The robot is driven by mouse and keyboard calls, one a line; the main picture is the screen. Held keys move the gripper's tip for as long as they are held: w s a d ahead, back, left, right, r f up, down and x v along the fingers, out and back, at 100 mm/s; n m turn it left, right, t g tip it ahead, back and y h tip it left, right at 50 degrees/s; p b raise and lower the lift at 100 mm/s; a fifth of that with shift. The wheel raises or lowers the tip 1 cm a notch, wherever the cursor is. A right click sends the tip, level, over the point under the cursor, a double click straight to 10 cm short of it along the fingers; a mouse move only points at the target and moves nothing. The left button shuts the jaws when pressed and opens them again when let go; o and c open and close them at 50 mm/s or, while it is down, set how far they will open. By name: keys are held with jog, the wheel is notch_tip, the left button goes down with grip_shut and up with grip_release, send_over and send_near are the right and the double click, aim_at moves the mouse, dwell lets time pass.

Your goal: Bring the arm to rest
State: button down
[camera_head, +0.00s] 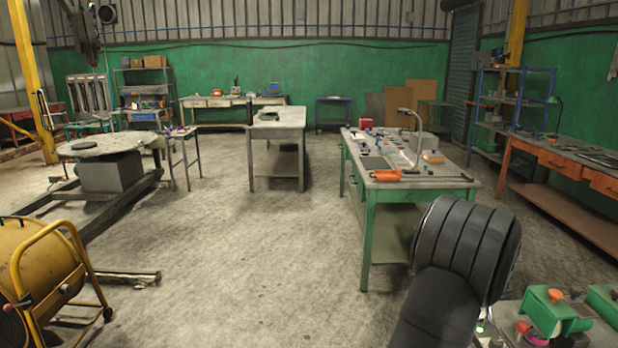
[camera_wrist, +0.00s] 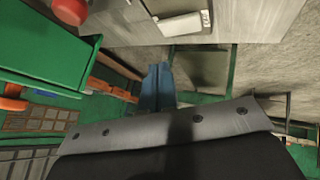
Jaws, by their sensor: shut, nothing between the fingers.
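My gripper (camera_wrist: 159,70) shows in the wrist view as two blue-grey fingers pressed together, pointing away beyond the grey bolted wrist plate. Nothing is held between them. In the head view my black arm rises at the lower right, and the gripper itself cannot be made out there. In the wrist view the fingers point toward open space beside a grey surface (camera_wrist: 240,18). They look apart from everything around them.
A green bench (camera_head: 368,225) bearing tools stands behind my arm. Green parts with orange knobs (camera_head: 548,310) sit close at lower right. A green block (camera_wrist: 45,45) and red ball (camera_wrist: 70,10) show in the wrist view. The floor (camera_head: 240,260) left of the bench is clear.

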jog(key=shift+s+a+r+n+g+y, duration=0.35)
jog(key=shift+s+a+r+g+y, duration=0.5)
jog(key=shift+r, duration=2.15)
jog(key=shift+s+a+r+n+g+y, duration=0.4)
jog(key=shift+a+r+g+y, duration=0.45)
jog(key=shift+r, duration=2.1)
jog(key=s+x, duration=0.1)
jog(key=x, duration=0.9)
jog(key=w+a+v, duration=0.1)
jog(key=v, duration=0.9)
jog(key=s+a+r+m, duration=0.1)
jog(key=s+a+r, duration=0.3)
jog(key=a, duration=0.5)
jog(key=shift+s+r, duration=0.35)
jog(key=shift+s, duration=0.4)
jog(key=shift+d, duration=0.15)
jog(key=w+d+f, duration=0.6)
jog(key=d+f, duration=0.4)
jog(key=shift+w+d+f+n, duration=0.2)
jog(key=shift+f+n, duration=0.05)
jog(key=shift+n, duration=0.2)
